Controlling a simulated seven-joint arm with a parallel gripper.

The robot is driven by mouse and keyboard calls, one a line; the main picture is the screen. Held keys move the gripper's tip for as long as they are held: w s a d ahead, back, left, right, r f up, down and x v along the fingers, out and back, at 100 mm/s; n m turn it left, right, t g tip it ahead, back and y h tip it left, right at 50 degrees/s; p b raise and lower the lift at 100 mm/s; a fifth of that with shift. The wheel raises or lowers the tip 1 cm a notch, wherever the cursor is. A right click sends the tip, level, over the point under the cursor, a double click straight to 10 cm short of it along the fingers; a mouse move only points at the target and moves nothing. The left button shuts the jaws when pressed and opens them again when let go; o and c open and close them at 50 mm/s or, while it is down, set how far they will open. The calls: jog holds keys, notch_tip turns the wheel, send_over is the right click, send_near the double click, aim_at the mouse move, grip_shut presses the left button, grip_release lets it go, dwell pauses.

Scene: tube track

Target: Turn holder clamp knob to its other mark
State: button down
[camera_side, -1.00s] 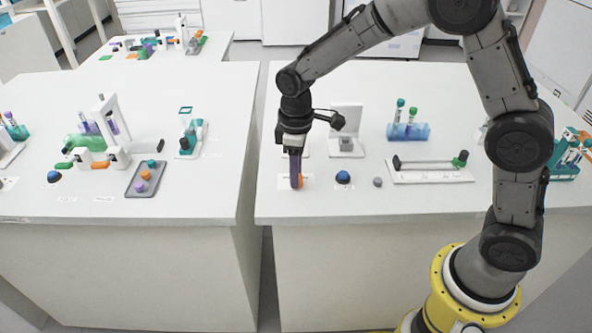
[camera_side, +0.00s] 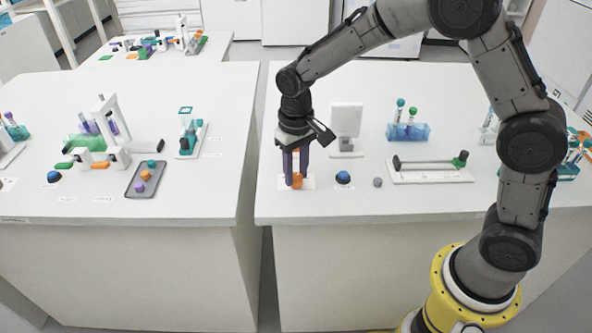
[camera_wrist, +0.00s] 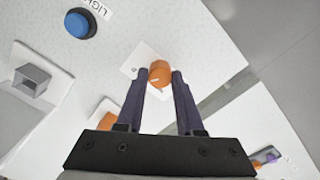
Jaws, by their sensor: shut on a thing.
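The orange knob (camera_side: 297,181) sits low at the near part of a white base plate (camera_side: 310,183) on the right-hand bench. In the wrist view the knob (camera_wrist: 160,72) lies between the two dark purple fingertips and shows a small pale line on its face. My gripper (camera_side: 296,182) points down and is shut on the knob, with one finger on each side of it; it also shows in the wrist view (camera_wrist: 161,77). Another orange part (camera_wrist: 104,112) shows partly behind the left finger. The marks around the knob are too small to read.
A blue button (camera_side: 343,177) is just right of the knob, with a grey ball (camera_side: 378,182) farther right. A white stand (camera_side: 346,130) is behind. A slide rail (camera_side: 432,172) and tube rack (camera_side: 408,132) are to the right. The bench's front edge is close.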

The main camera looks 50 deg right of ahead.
aim_at(296, 176)
jog(key=shift+r, duration=0.15)
dwell(0.4)
jog(key=c, duration=0.5)
grip_release()
jog(key=shift+c, duration=0.2)
notch_tip(296, 176, up, 14)
